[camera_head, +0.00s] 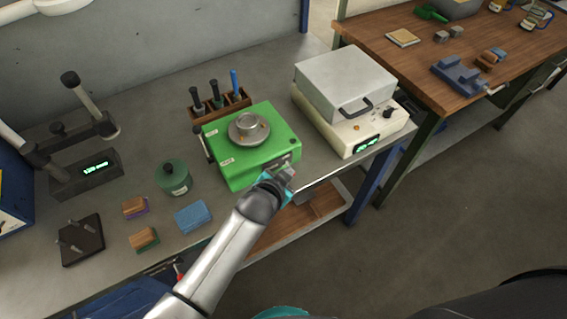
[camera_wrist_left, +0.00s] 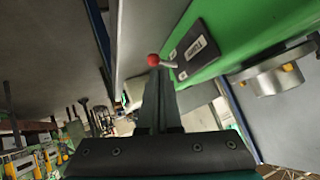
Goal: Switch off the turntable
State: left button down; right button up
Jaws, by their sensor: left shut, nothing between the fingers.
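The turntable is a green box (camera_head: 232,160) with a round metal plate (camera_head: 249,128) on top, standing on the grey bench. In the left wrist view its green side (camera_wrist_left: 235,30) carries a dark labelled switch plate (camera_wrist_left: 198,48) with a short lever ending in a red knob (camera_wrist_left: 154,60). My left gripper (camera_head: 287,174) is at the box's front right edge. In the left wrist view its fingers (camera_wrist_left: 158,80) are shut and empty, with the tips close to the red knob. I cannot tell whether they touch it. My right gripper is not in view.
A cream device (camera_head: 345,120) with a grey lid stands to the right of the turntable. A wooden tool rack (camera_head: 220,105) is behind it. A green round pot (camera_head: 173,178) and a blue block (camera_head: 193,217) lie to the left. The floor at right is clear.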

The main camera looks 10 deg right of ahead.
pick_arm(q)
jog(key=shift+w+a, duration=0.1)
jog(key=shift+w, duration=0.1)
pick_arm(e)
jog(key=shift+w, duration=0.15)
pick_arm(q)
jog(key=shift+w+r, duration=0.2)
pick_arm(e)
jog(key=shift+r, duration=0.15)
pick_arm(q)
jog(key=shift+w+a+r+p, duration=0.2)
jog(key=shift+w+p, duration=0.1)
jog(key=shift+w, duration=0.15)
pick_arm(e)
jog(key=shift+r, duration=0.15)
